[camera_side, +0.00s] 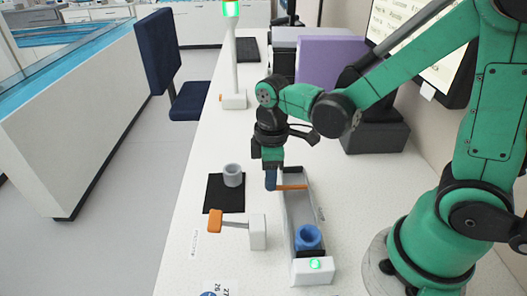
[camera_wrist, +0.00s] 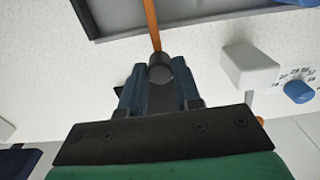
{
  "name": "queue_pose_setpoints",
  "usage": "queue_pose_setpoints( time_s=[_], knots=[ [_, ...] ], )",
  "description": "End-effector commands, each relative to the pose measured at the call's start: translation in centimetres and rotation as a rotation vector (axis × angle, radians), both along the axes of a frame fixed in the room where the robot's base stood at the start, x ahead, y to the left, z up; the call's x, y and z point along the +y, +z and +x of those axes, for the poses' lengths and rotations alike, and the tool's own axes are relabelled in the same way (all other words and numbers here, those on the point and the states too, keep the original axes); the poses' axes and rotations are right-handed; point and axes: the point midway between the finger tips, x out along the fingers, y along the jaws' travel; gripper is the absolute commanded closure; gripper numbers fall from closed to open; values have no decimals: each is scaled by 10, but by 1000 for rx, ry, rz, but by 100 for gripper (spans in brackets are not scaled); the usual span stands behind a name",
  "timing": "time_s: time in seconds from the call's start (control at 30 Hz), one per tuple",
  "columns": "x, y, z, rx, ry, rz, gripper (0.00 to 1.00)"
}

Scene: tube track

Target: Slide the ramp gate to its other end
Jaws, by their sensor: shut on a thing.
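The ramp gate shows as an orange bar (camera_side: 292,187) across the grey trough-like track (camera_side: 287,215), towards its far end. In the wrist view the orange bar (camera_wrist: 152,22) runs from the track (camera_wrist: 110,22) to a dark round knob (camera_wrist: 160,66) between my fingertips. My gripper (camera_side: 271,182) is at the left side of the track and shut on this knob; the wrist view also shows its fingers (camera_wrist: 160,88). A blue ring-like tube (camera_side: 308,238) sits in the near part of the track. The fingers partly hide the knob.
A white block (camera_side: 257,232) with an orange-ended lever (camera_side: 215,220) stands left of the track. A grey cup-like tube (camera_side: 232,175) stands on a black mat (camera_side: 224,202). A white box with a green light (camera_side: 315,265) is at the track's near end. A blue dial (camera_wrist: 298,92) lies beyond.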

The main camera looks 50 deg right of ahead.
Motion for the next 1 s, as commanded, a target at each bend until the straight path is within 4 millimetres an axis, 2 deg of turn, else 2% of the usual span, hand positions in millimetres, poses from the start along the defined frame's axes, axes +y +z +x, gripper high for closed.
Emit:
queue_pose_setpoints(
  time_s=[0.03, 0.07, 0.37, 0.8, 1.0],
  knots=[
    [-1, 0, 0, -1, -1, -1, 64],
    [-1, 0, 0, -1, -1, -1, 57],
    [0, 1, 0, -1, 0, -1, 57],
    [0, 43, 0, -1, 0, -1, 57],
    [0, 50, 0, -1, 0, -1, 57]
  ],
)
